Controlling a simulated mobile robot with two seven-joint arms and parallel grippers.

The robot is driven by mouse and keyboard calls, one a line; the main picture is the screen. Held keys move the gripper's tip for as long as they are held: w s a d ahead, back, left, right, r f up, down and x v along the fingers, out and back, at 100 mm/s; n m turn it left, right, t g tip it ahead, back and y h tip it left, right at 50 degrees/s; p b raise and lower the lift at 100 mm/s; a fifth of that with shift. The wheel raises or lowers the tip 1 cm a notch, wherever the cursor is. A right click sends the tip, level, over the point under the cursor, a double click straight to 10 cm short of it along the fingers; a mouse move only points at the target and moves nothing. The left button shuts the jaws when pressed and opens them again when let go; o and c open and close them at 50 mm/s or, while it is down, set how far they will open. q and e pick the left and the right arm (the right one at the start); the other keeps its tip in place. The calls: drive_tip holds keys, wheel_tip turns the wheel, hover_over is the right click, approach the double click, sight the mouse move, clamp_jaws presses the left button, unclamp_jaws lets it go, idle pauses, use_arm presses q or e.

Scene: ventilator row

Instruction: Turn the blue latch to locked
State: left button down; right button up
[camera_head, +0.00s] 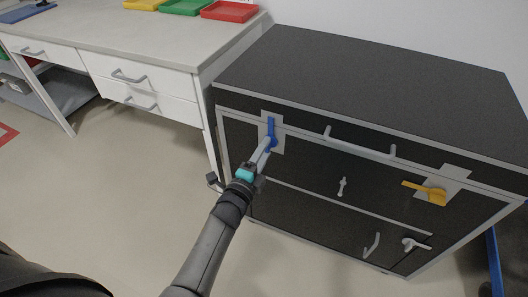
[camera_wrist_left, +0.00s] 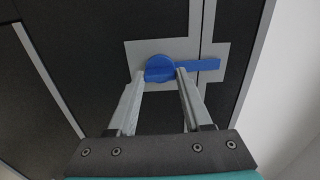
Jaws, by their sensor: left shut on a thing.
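The blue latch (camera_head: 271,127) is on a pale plate at the upper left of the dark cabinet's front. Its lever points upward in the head view. In the left wrist view the blue latch (camera_wrist_left: 205,65) shows its round hub between the fingertips and its lever reaching right, across a seam in the plate. My left gripper (camera_head: 268,143) is shut on the latch at its hub end. In the left wrist view the two fingers of my left gripper (camera_wrist_left: 160,75) lie on either side of the hub. My right gripper is not in view.
The dark cabinet (camera_head: 370,85) has a bar handle (camera_head: 360,143), an orange latch (camera_head: 432,193) with its lever pointing left, and smaller grey handles. A white desk (camera_head: 130,45) with coloured trays stands at the left. The floor (camera_head: 100,190) in front is clear.

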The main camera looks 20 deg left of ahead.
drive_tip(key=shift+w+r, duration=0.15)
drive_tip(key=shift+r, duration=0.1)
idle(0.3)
use_arm(q)
drive_tip(key=shift+c, duration=1.6)
unclamp_jaws()
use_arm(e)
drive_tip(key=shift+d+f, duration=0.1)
use_arm(q)
drive_tip(key=shift+s, duration=0.1)
drive_tip(key=s+p, duration=0.4)
drive_tip(key=s, duration=1.1)
drive_tip(key=shift+a, duration=0.25)
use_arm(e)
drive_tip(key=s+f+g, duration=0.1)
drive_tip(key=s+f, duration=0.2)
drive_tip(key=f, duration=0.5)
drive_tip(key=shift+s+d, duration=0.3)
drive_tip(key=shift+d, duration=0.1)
